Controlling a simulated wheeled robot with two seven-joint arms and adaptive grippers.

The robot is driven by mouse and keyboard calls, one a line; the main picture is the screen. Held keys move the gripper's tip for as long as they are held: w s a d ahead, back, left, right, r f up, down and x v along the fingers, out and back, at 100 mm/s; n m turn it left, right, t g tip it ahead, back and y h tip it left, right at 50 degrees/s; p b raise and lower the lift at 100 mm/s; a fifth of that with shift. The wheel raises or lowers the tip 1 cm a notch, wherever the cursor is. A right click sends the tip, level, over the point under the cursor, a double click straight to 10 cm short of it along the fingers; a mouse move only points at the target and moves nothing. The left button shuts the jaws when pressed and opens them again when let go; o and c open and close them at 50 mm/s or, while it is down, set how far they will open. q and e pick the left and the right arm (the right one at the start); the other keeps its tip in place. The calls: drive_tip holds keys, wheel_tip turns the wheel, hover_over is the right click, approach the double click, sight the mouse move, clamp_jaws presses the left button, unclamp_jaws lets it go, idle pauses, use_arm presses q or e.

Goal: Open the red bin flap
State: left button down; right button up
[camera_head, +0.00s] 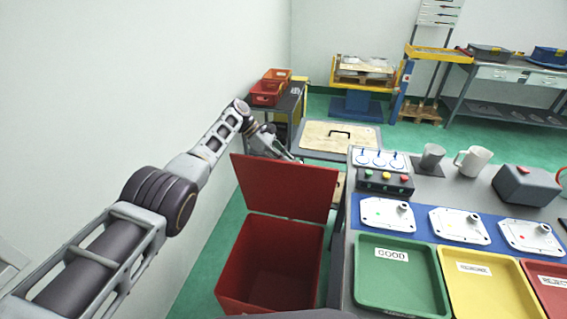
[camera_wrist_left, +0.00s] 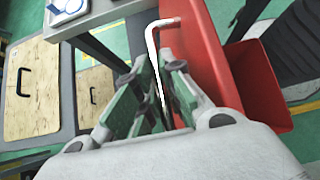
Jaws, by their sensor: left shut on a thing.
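The red bin (camera_head: 268,262) stands on the floor left of the table, its top open and its inside showing empty. Its red flap (camera_head: 285,187) is raised, tilted up at the far side of the opening. My left gripper (camera_head: 287,155) is behind the flap's upper edge, its fingertips partly hidden there. In the left wrist view the left gripper (camera_wrist_left: 163,88) is shut on the pale bent handle (camera_wrist_left: 152,42), which runs along the red flap (camera_wrist_left: 205,55). My right gripper is not in view.
The table on the right carries a green tray (camera_head: 400,310), a yellow tray (camera_head: 490,312), white castings (camera_head: 386,213) and a button box (camera_head: 385,181). A wall (camera_head: 130,80) runs close along my left arm. A cart with red crates (camera_head: 266,93) stands beyond.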

use_arm(q)
drive_tip(key=shift+a+f, duration=0.1)
drive_tip(key=shift+a, duration=0.05)
drive_tip(key=c, duration=1.9)
unclamp_jaws()
drive_tip(key=shift+o, duration=0.4)
drive_tip(key=shift+w+a+r, duration=0.15)
drive_tip(key=shift+w+r, duration=0.05)
drive_tip(key=shift+r, duration=0.25)
drive_tip(key=shift+v, duration=3.3)
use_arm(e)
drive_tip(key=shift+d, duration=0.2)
use_arm(q)
drive_tip(key=shift+a, duration=0.15)
drive_tip(key=shift+f, duration=0.1)
